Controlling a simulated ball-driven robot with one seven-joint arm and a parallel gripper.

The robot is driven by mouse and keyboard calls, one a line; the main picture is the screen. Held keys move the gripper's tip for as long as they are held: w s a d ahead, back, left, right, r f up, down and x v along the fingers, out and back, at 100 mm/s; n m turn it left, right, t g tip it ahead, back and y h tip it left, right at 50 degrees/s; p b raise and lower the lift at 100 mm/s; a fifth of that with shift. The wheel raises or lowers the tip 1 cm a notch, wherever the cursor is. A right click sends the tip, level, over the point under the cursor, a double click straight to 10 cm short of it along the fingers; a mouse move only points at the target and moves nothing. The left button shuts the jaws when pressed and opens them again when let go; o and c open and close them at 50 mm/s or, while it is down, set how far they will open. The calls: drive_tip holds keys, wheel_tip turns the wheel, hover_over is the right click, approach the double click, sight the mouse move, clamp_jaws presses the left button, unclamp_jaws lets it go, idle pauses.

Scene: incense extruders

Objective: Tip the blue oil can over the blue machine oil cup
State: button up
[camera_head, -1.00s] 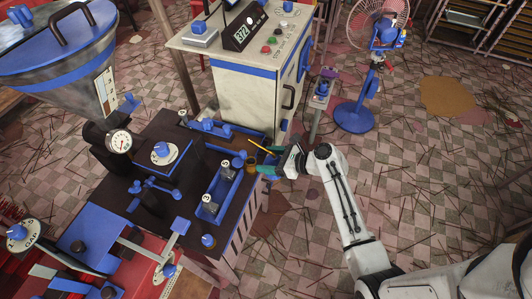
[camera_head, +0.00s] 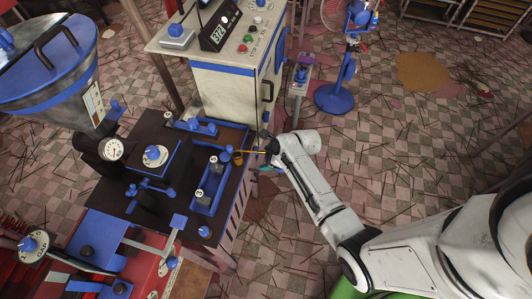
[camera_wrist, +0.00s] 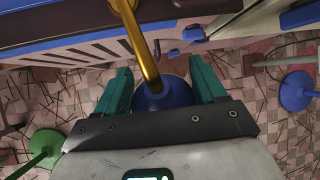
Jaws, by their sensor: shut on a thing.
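The blue oil can (camera_wrist: 168,97) sits between the teal fingers of my gripper (camera_wrist: 160,76) in the wrist view. Its brass spout (camera_wrist: 142,38) reaches up and away toward the dark machine. In the head view the spout (camera_head: 253,151) shows as a thin, nearly level line in front of my gripper (camera_head: 265,160), over the machine's right edge. The can's body is mostly hidden there. A small brown cup-like part (camera_head: 238,158) is by the spout tip. I cannot surely pick out the blue machine oil cup among the small blue parts.
The extruder table (camera_head: 150,125) carries a blue tray (camera_head: 212,207) with weights, a gauge (camera_head: 113,149) and a hopper (camera_head: 60,60). A white control cabinet (camera_head: 225,95) stands behind. A blue fan (camera_head: 334,97) stands farther back. Open checkered floor lies to the right.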

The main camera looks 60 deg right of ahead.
drive_tip(key=shift+r+p, duration=0.2)
drive_tip(key=shift+p, duration=0.45)
drive_tip(key=shift+d+f+g+h, duration=0.1)
drive_tip(key=shift+f+g+h, duration=0.05)
drive_tip(key=shift+g+h, duration=0.2)
idle(1.4)
drive_tip(key=shift+s+r+g, duration=0.15)
drive_tip(key=shift+r+g, duration=0.3)
drive_tip(key=shift+r, duration=0.05)
drive_tip(key=shift+r+h, duration=0.1)
drive_tip(key=shift+h, duration=0.15)
idle(1.1)
drive_tip(key=shift+s+d+r+g, duration=0.1)
drive_tip(key=shift+r+g, duration=0.3)
drive_tip(key=shift+r+n, duration=0.1)
drive_tip(key=shift+n, duration=0.2)
idle(1.1)
drive_tip(key=shift+r+g+h, duration=0.4)
idle(1.4)
